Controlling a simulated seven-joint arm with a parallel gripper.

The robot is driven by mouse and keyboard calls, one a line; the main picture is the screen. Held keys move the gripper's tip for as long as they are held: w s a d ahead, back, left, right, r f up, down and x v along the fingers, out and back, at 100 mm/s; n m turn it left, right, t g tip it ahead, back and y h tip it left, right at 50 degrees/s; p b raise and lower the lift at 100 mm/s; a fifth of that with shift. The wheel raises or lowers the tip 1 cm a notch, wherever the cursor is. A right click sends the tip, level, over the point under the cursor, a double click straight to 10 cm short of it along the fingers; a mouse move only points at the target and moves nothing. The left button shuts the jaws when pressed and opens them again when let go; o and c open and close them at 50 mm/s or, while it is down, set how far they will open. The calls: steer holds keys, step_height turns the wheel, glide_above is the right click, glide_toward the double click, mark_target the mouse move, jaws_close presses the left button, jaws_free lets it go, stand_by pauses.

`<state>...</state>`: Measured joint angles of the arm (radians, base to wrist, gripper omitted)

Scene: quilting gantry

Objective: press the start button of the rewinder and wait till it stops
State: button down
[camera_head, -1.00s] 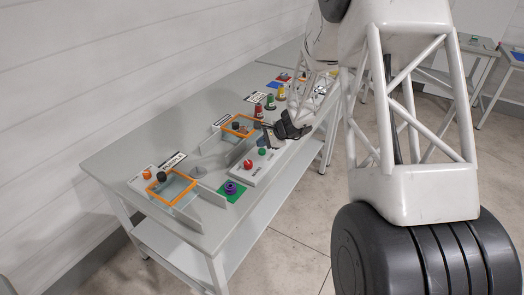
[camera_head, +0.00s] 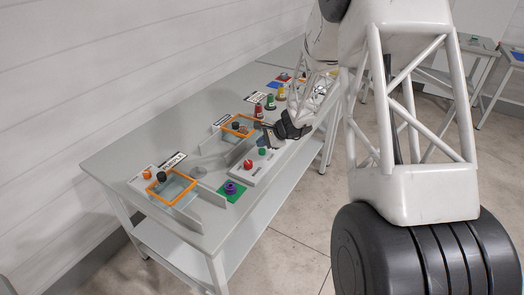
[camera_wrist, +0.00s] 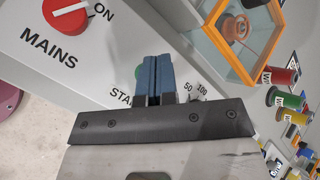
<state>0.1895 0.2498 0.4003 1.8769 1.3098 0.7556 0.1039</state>
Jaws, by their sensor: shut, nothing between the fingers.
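The rewinder's grey control panel (camera_wrist: 90,80) fills much of the wrist view; it also shows on the bench in the head view (camera_head: 246,176). Its red MAINS knob (camera_wrist: 66,15) has its white mark towards ON. The green start button (camera_wrist: 138,73) is mostly hidden behind my blue fingertips, and the START lettering is partly covered. My gripper (camera_wrist: 158,72) is shut and empty, its tips over or against the button; I cannot tell whether they touch. In the head view the green button (camera_head: 262,152) shows just below my gripper (camera_head: 264,136). An orange-framed window (camera_wrist: 258,72) has an orange spool (camera_wrist: 235,27) behind it.
A second orange-framed window (camera_head: 190,197) and a purple spool on a green plate (camera_head: 232,190) are on the near part of the bench (camera_head: 110,158). A wall borders the bench's back.

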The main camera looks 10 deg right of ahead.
mark_target(262, 151)
steer(key=shift+f, duration=0.95)
stand_by(1.7)
steer(key=shift+r, duration=0.95)
steer(key=shift+r, duration=0.15)
steer(key=shift+r, duration=2.3)
